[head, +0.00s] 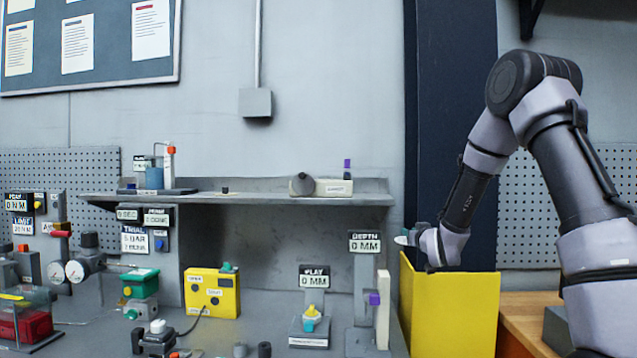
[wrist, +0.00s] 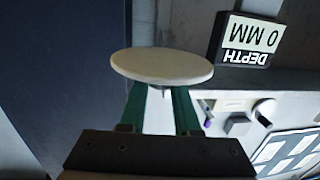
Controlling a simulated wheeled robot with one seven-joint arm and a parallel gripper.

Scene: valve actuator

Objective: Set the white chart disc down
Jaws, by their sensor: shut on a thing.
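The white chart disc (wrist: 162,66) is in the wrist view, a flat round plate seen nearly edge-on. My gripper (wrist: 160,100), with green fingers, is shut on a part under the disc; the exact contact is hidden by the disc. In the head view my gripper (head: 416,236) is at the top of a yellow bin, near its left side. A small pale edge of the disc shows at its left end.
The open-topped yellow bin (head: 450,315) stands right of the bench, before a dark column (head: 455,90). The DEPTH 0 MM sign (head: 365,242) and its gauge stand left of it. A grey shelf (head: 260,199) runs above the bench, which is crowded with devices.

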